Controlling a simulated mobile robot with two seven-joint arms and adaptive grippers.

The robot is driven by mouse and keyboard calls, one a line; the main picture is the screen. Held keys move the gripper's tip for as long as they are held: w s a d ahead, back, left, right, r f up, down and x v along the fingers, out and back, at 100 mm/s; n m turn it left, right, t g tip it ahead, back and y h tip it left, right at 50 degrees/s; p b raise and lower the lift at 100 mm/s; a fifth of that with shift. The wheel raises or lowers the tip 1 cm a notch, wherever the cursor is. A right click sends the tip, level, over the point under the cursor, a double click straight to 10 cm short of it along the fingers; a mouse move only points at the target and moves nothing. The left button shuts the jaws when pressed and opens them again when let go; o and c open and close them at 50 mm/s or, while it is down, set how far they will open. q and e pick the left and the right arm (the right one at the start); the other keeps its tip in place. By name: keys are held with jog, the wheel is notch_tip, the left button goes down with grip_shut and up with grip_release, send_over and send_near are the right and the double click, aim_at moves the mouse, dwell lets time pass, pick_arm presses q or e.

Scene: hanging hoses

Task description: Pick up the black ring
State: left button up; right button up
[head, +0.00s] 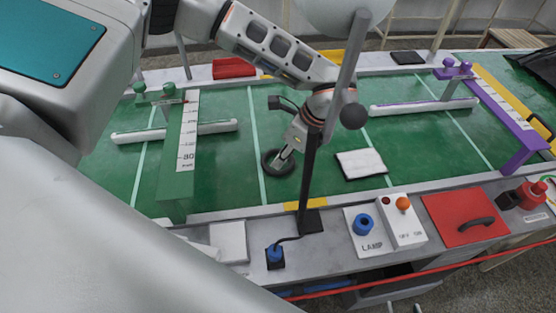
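The black ring (265,165) is a dark round loop over the green work surface, left of the dark lamp post. I cannot tell whether it rests flat or is slightly lifted. My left gripper (286,157) is at the ring, its narrow tip overlapping the ring's upper right side and opening. From this angle the fingers blend together, so I cannot tell whether they grip the rim. The arm and gripper hide part of the ring. My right gripper is not in view.
A lamp post (309,170) stands just right of the ring. A green beam (178,150) with a scale lies to the left, and a purple beam (512,120) to the right. A white pad (361,164) lies right of the post. A control box (402,228) stands in front.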

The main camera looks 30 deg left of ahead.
aim_at(273, 169)
pick_arm(q)
jog(key=x, duration=0.5)
jog(key=shift+d, duration=0.25)
grip_shut()
jog(key=shift+r, duration=0.15)
